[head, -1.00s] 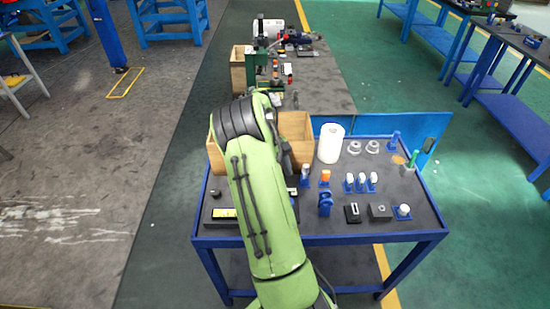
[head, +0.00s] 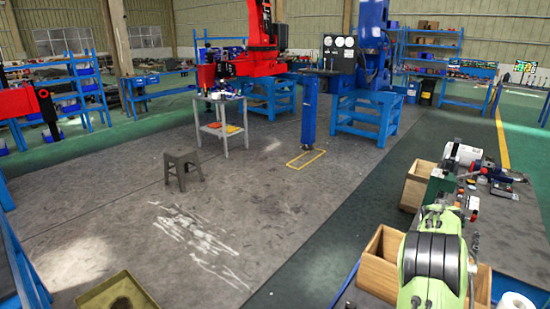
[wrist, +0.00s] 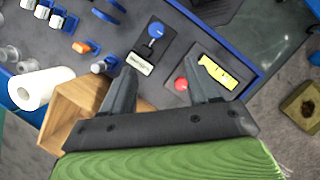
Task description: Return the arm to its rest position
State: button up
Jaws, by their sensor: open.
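My gripper (wrist: 163,88) shows in the wrist view with its two dark fingers spread apart and nothing between them. It hangs over the blue-edged table (wrist: 262,75), near a red knob (wrist: 181,84) and a blue-topped part with a white label (wrist: 156,29). My green arm (head: 437,240) with its black ribbed joint stands at the lower right of the head view, beside the wooden box. The gripper itself is hidden in the head view.
A wooden box (head: 378,262) and a white roll (head: 515,301) are close to my arm; the roll also shows in the wrist view (wrist: 40,88). A yellow-marked tray item (wrist: 217,72) lies by the right finger. A stool (head: 183,164) stands on open floor to the left.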

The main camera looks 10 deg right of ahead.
jog(key=s+a+r+t, duration=0.1)
jog(key=a+r+t, duration=0.4)
jog(key=a+r, duration=1)
jog(key=s+a+t, duration=0.4)
jog(key=s+a, duration=1)
jog(key=a, duration=0.1)
jog(key=shift+s+a+f+n+t, duration=0.2)
jog(key=shift+s+f+n+t, duration=0.05)
jog(key=shift+f+n+t, duration=0.15)
jog(key=shift+r, duration=0.1)
